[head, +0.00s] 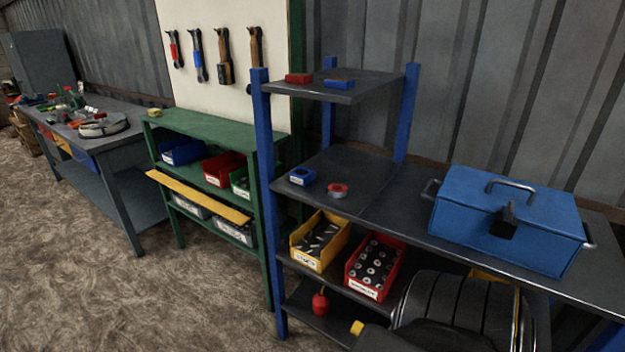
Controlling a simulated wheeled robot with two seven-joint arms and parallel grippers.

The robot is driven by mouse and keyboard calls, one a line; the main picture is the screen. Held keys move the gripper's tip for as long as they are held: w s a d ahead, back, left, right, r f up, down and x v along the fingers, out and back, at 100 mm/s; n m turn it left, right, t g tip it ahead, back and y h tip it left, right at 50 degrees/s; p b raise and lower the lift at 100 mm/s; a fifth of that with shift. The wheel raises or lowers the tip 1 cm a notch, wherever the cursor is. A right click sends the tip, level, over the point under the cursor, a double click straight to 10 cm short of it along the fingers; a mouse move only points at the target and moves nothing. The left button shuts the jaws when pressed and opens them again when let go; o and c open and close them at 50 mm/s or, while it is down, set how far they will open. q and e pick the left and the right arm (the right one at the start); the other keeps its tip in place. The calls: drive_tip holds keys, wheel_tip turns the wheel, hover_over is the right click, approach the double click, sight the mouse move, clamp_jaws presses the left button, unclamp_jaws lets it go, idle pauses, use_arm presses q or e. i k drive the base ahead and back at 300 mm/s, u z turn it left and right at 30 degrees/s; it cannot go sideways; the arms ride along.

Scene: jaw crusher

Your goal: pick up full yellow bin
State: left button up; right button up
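The yellow bin (312,263) sits on the middle shelf of the blue-post rack, below the rack's dark worktop. It is filled with grey metal pieces, and a white label is on its front. A red bin (364,289) with round metal parts stands close to its right. Neither of my grippers is in view, and nothing is touching the yellow bin.
A blue toolbox (505,220) stands on the dark worktop (385,213). A blue post (266,190) rises left of the yellow bin. A dark ribbed shape, unclear to me, covers the bottom right. The floor (130,290) at left front is clear.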

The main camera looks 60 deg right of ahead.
sight(318, 242)
drive_tip(key=z, duration=0.6)
drive_tip(key=i, duration=0.95)
drive_tip(key=z, duration=0.95)
